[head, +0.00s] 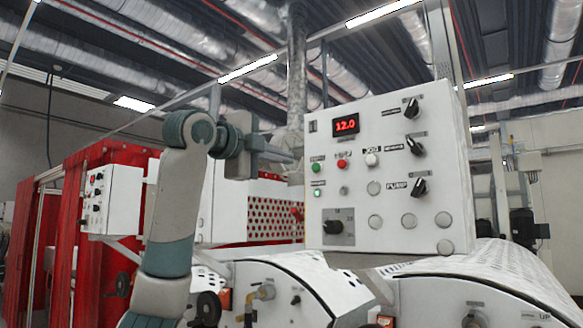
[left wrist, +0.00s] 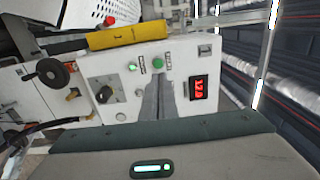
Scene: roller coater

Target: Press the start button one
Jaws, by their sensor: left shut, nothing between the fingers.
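The white control panel (head: 385,170) faces me, with a red "12.0" display (head: 346,125). A green button (head: 317,168) sits at its left edge, beside a red button (head: 341,163) and a white button (head: 371,159). A lit green button or lamp (head: 317,193) is below. Labels near the green ones are too small to read. My left gripper (head: 292,157) is shut and empty, pointing at the panel's left edge near the green button. In the left wrist view the shut fingers (left wrist: 158,98) appear just below the green button (left wrist: 158,62); any gap cannot be judged.
Black knobs (head: 411,107) stick out on the panel's right side. White curved machine covers (head: 285,290) lie below the panel. A smaller white control box (head: 112,200) and red curtains (head: 75,210) stand at left. A yellow bar (left wrist: 127,35) shows in the left wrist view.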

